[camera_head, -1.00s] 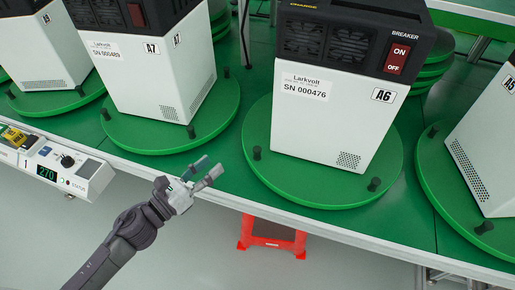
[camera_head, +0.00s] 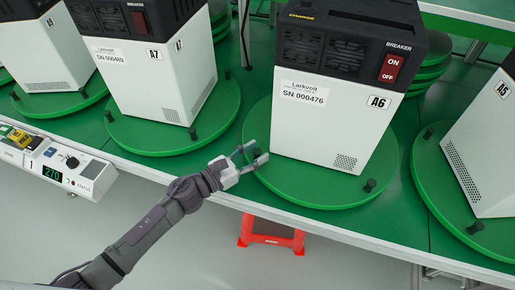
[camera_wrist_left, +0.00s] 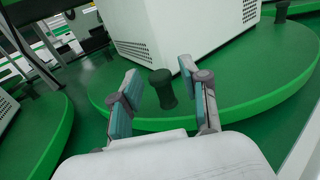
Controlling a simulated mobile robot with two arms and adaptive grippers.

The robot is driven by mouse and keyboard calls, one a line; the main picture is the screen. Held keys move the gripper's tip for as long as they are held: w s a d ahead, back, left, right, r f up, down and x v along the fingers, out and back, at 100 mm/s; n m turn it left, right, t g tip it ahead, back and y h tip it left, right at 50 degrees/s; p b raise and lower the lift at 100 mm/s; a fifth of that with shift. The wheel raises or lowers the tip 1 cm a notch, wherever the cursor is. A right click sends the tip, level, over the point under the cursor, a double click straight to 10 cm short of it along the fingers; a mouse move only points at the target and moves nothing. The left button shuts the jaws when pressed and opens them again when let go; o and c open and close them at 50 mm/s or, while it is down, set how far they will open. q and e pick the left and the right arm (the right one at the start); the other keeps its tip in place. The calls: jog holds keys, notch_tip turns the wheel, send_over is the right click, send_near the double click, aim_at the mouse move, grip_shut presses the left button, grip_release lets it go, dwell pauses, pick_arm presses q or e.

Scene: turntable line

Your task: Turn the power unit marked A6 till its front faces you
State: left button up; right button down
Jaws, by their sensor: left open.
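The A6 power unit (camera_head: 325,130) is a white box with a black top, standing on a green turntable (camera_head: 310,190). The side turned toward me carries vents, a serial label, a red breaker switch (camera_head: 391,69) and the A6 mark. Dark pegs stand on the turntable's rim, one at the front right (camera_head: 370,185). My left gripper (camera_head: 254,155) is open at the turntable's left front edge. In the left wrist view a dark peg (camera_wrist_left: 161,92) stands between the spread fingers (camera_wrist_left: 160,82), apparently touching neither. My right gripper is out of view.
The A7 unit (camera_head: 150,85) on its turntable stands to the left, the A5 unit (camera_head: 490,150) to the right. A control panel (camera_head: 60,165) is at the front left. A red stool (camera_head: 272,233) is below the table edge.

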pick_arm(q)
jog(key=shift+w+d, duration=0.3)
jog(key=shift+d, duration=0.15)
grip_shut()
